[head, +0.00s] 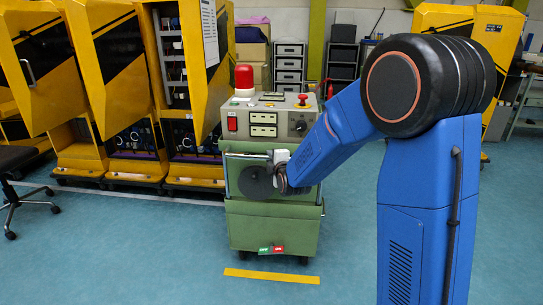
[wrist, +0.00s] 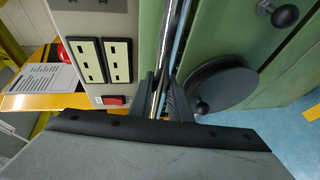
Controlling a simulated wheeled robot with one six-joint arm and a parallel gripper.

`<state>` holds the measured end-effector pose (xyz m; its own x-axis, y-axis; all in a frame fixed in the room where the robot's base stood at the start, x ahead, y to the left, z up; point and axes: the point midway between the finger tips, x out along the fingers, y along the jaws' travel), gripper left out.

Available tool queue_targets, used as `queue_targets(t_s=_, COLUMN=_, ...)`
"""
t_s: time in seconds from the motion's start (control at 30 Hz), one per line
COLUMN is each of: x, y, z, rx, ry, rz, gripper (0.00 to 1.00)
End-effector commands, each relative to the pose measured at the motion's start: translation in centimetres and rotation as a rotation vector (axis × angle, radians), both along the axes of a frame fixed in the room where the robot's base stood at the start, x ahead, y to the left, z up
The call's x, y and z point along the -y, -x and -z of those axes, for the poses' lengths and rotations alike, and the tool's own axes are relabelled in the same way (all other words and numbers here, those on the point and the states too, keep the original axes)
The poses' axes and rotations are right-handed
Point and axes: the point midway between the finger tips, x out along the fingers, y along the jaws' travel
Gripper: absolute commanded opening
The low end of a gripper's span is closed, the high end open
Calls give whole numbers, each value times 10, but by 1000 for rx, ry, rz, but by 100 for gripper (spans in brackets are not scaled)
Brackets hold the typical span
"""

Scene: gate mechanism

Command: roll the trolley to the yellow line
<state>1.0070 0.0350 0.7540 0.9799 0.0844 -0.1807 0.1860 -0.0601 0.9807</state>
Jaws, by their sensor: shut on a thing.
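The trolley (head: 270,222) is a green wheeled cabinet with a red beacon on top, standing upright in the middle of the head view. A metal handle bar (head: 245,155) crosses its front. My gripper (head: 280,170) is at this bar. In the wrist view my gripper (wrist: 166,98) has a finger on each side of the handle bar (wrist: 172,50) and is shut on it. The yellow line (head: 271,276) lies on the floor just in front of the trolley, with a strip of floor between. It also shows at the right edge of the wrist view (wrist: 313,112).
Yellow and black cabinets (head: 190,70) stand behind and left of the trolley. An office chair (head: 20,185) is at the far left. Grey drawers (head: 289,65) stand at the back. The blue-green floor in front of the trolley is clear.

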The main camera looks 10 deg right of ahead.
Motion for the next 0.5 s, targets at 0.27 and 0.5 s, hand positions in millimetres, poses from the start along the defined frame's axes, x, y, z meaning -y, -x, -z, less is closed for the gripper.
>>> queue_targets(t_s=0.27, x=-5, y=18, z=1, rx=-2, ry=0, rz=1, gripper=0)
queue_targets(t_s=0.5, x=-7, y=22, z=2, rx=-4, ry=0, rz=0, gripper=0)
